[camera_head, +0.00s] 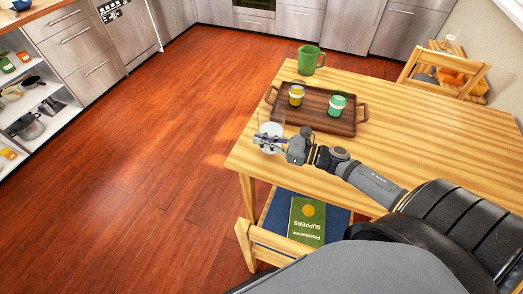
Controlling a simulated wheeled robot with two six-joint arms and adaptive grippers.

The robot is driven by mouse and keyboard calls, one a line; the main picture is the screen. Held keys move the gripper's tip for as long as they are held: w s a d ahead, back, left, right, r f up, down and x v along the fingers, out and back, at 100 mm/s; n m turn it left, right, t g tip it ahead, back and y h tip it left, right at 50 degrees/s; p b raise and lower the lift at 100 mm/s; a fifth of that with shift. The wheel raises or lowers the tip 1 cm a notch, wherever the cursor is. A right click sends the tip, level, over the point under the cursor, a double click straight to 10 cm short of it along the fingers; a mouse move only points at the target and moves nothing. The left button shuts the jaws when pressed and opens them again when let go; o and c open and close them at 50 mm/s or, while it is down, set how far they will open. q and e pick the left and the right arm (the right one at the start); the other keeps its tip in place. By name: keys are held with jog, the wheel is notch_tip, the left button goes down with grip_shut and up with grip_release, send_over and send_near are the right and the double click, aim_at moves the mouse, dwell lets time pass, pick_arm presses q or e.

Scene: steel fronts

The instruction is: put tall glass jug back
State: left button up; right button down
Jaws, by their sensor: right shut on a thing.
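My right arm reaches in from the lower right over the wooden table (440,125). Its gripper (270,141) is shut on a clear, pale glass vessel, which looks like the tall glass jug (268,129). The jug is at the table's near left corner area, partly hidden by the gripper. Its see-through walls are faint, and I cannot tell whether its base touches the table. My left gripper is not in view.
A dark wooden tray (315,113) with a yellow cup (296,95) and a green-and-white cup (337,105) lies just beyond the gripper. A green jug (311,60) stands behind it. A chair (305,240) holds a green book (307,220). Open shelves (40,120) stand far left.

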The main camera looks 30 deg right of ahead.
jog(key=shift+s+a+f, duration=0.1)
jog(key=shift+a+f, duration=0.05)
jog(key=shift+f, duration=0.45)
jog(key=shift+s+a+f, duration=0.1)
jog(key=shift+s+f, duration=0.05)
jog(key=shift+f, duration=0.5)
jog(key=shift+s+a+f, duration=0.1)
jog(key=shift+a+f, duration=0.05)
jog(key=shift+f, duration=0.45)
jog(key=c, duration=1.5)
grip_release()
jog(key=shift+b, duration=0.3)
jog(key=p+v, duration=0.2)
jog(key=v, duration=0.3)
jog(key=p+v, duration=0.1)
jog(key=v, duration=0.4)
jog(key=shift+s+f+p, duration=0.2)
jog(key=shift+s+p, duration=0.15)
jog(key=shift+p, duration=0.05)
jog(key=shift+r, duration=0.1)
